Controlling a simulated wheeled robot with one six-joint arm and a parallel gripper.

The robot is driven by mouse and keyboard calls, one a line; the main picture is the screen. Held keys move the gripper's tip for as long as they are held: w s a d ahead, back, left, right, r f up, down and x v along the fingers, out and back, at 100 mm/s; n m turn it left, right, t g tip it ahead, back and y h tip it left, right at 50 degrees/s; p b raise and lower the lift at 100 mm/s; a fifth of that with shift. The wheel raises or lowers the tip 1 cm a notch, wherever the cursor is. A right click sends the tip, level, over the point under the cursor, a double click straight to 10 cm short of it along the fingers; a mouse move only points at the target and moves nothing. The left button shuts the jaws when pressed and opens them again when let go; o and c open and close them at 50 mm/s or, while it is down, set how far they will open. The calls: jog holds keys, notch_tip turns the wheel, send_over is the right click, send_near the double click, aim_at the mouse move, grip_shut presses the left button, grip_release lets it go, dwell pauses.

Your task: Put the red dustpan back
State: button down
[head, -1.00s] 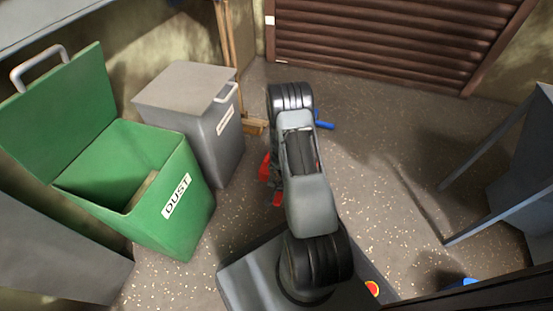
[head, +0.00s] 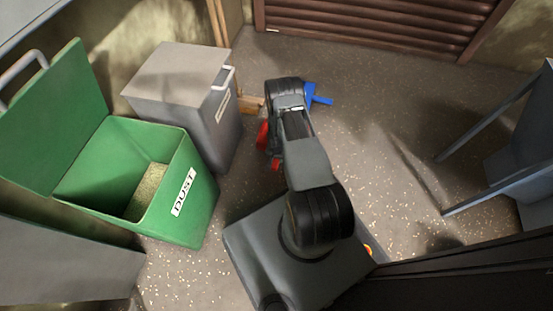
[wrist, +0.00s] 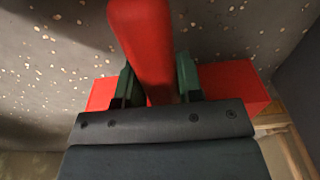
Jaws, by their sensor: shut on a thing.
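The red dustpan (wrist: 145,45) fills the middle of the wrist view. Its thick red handle runs up between the two dark green fingers of my gripper (wrist: 157,82), which is shut on it. The red pan part (wrist: 235,82) shows on both sides behind the fingers. In the head view only small red pieces of the dustpan (head: 262,135) show left of my arm, which hides the rest and most of the gripper. The dustpan appears held off the speckled floor.
An open green bin (head: 205,215) marked DUST, with grainy material inside, stands at left. A closed grey bin (head: 180,75) stands behind it. A blue object (head: 312,95) lies on the floor beyond my arm. A grey-blue frame (head: 490,195) stands at right. Floor between is clear.

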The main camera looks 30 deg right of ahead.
jog(key=shift+w+d+f+b, duration=0.15)
jog(key=shift+w+f+b, duration=0.2)
jog(key=shift+f, duration=0.2)
jog(key=f+b, duration=0.2)
jog(key=f, duration=0.1)
jog(key=shift+w+d+f+b, duration=0.1)
jog(key=shift+w+f+b, duration=0.2)
jog(key=shift+f+b, duration=0.1)
jog(key=shift+r, duration=0.15)
jog(key=c, duration=0.8)
grip_release()
